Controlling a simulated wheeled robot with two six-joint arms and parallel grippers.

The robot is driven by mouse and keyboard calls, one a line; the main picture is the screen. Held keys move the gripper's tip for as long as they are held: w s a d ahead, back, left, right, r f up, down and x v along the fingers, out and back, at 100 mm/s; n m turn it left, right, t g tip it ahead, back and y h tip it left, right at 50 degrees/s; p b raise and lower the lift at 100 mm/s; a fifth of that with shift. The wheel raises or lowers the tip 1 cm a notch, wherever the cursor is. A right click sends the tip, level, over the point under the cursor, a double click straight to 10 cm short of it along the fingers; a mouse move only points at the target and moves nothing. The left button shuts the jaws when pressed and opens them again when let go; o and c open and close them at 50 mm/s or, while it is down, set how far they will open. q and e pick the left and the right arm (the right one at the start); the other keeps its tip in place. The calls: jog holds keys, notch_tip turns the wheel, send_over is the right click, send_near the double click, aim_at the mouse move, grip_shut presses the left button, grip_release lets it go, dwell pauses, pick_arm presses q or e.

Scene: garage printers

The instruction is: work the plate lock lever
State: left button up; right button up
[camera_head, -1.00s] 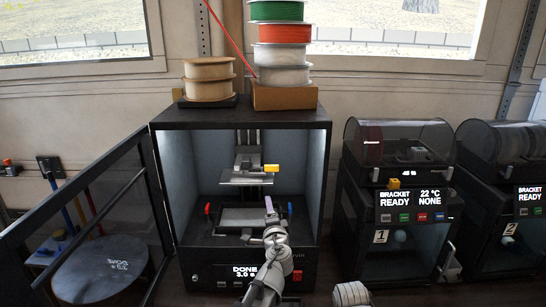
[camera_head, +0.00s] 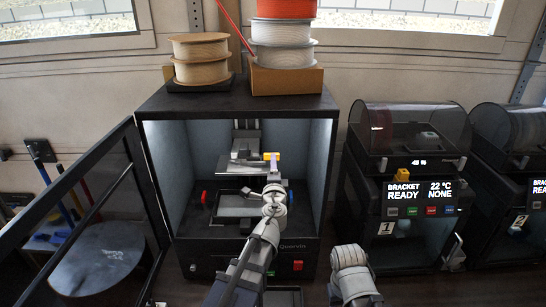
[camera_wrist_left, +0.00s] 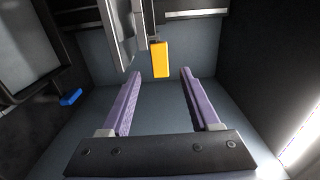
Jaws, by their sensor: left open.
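The yellow plate lock lever (camera_head: 268,155) sits at the right end of the grey plate assembly (camera_head: 243,160) inside the open printer. In the left wrist view the lever (camera_wrist_left: 160,58) hangs upright, centred ahead of the gap between my fingertips, with no visible contact. My left gripper (camera_wrist_left: 161,74) is open with two purple fingers. In the head view the left gripper (camera_head: 273,160) reaches into the chamber right at the lever and partly covers it. My right gripper is not in view.
The printer door (camera_head: 85,215) stands open on the left. Red (camera_head: 204,198) and blue (camera_head: 290,197) knobs flank the lower bed (camera_head: 238,206). The chamber's side walls limit room. Two smaller printers (camera_head: 405,190) stand right. Spools (camera_head: 284,45) sit on top.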

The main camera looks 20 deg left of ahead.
pick_arm(q)
jog(key=x, duration=0.6)
jog(key=shift+w+f, duration=0.1)
jog(key=shift+w, duration=0.2)
jog(key=shift+s, duration=0.1)
jog(key=shift+c, duration=0.3)
grip_shut()
